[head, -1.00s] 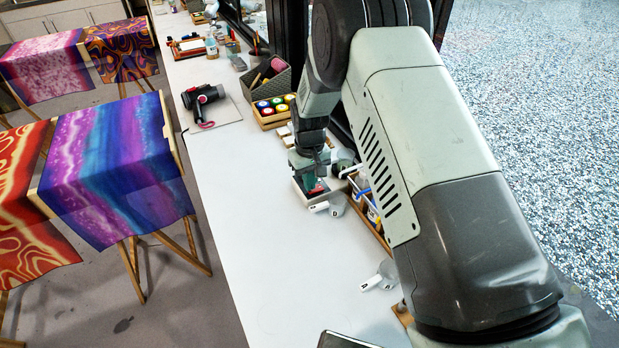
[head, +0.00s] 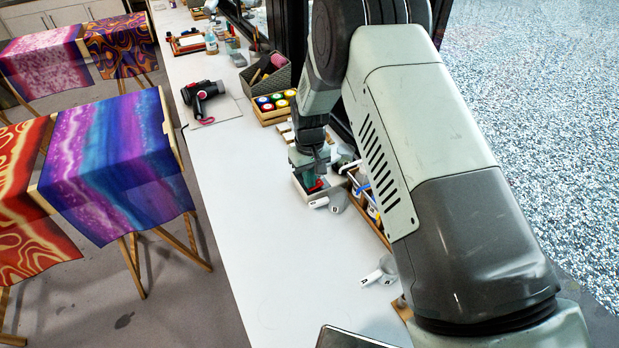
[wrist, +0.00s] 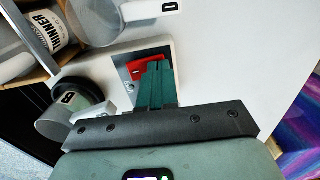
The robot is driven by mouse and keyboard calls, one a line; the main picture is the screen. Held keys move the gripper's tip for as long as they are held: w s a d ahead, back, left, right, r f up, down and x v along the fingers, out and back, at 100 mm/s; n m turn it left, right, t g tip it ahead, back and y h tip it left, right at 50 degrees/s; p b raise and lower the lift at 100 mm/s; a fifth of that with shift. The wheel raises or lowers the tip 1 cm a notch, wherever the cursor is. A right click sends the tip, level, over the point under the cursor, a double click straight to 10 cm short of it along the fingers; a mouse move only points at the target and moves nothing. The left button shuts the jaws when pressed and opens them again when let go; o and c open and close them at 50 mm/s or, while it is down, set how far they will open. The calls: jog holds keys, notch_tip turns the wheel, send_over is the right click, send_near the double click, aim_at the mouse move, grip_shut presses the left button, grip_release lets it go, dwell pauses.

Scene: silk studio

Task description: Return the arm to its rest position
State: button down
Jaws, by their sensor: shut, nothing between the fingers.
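My gripper (head: 318,176) hangs from the arm over a small pale tray (head: 302,187) on the long white table. A red object (head: 317,187) lies in the tray at the fingertips. In the wrist view my gripper (wrist: 157,84) has its teal fingers together with nothing between them. The red object (wrist: 140,68) shows beside and partly behind the fingers there. The exact gap between fingers and tray is hard to tell.
Clear cups with white lettered handles, such as cup D (head: 337,204) and cup A (head: 379,272), stand close by. A wooden rack with a THINNER can (wrist: 45,32) is beside the tray. A hair dryer (head: 202,97) lies farther back. The table's left side is clear.

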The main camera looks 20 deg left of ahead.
jog(key=shift+r, duration=2.15)
jog(key=shift+w+d+r, duration=0.1)
jog(key=shift+d+r, duration=0.05)
jog(key=shift+r, duration=0.2)
jog(key=s+d+r+m+t, duration=0.1)
jog(key=s+d+r+m, duration=0.15)
jog(key=d+r, duration=0.8)
jog(key=s+d+r+m+t, duration=0.1)
jog(key=s+d+r+t, duration=0.3)
jog(key=r, duration=1.2)
jog(key=s+d+r+m, duration=0.2)
jog(key=s+d+r, duration=0.1)
jog(key=s+d, duration=0.4)
jog(key=s+d+r+m, duration=0.3)
jog(key=s+d, duration=0.5)
jog(key=s, duration=0.6)
jog(key=shift+r+t, duration=0.3)
jog(key=shift+r, duration=0.4)
jog(key=shift+s, duration=0.1)
